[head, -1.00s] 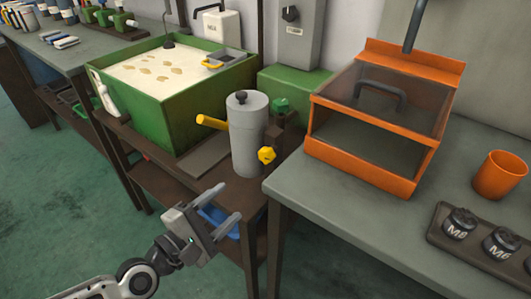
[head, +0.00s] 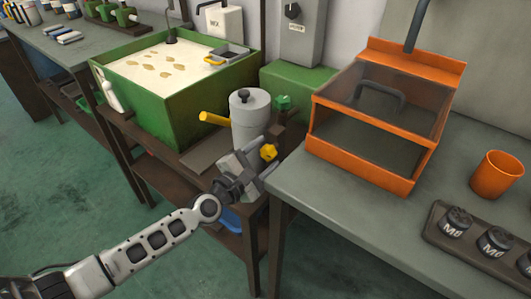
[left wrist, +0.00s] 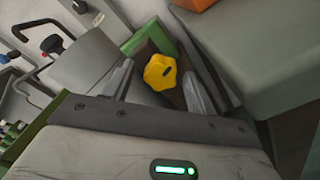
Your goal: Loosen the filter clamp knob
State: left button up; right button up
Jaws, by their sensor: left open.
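The filter clamp knob (head: 268,152) is yellow and lobed, on the right side of the grey filter canister (head: 250,108). It also shows in the left wrist view (left wrist: 160,72), between and beyond my two fingers. My left gripper (head: 262,165) is open at the knob, its fingers on either side of the line to it. I cannot tell whether a finger touches it. In the head view the gripper hides the canister's lower part. My right gripper is not in view.
A yellow handle (head: 214,119) sticks out left of the canister. A green tank (head: 180,120) of pale liquid stands behind left. The grey table (head: 330,210) is close on the right, with an orange guard box (head: 360,170) on it. A green box (head: 295,80) is behind.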

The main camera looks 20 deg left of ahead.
pick_arm(q)
jog(key=shift+w+d, duration=0.2)
jog(key=shift+w, duration=0.25)
jog(key=c, duration=1)
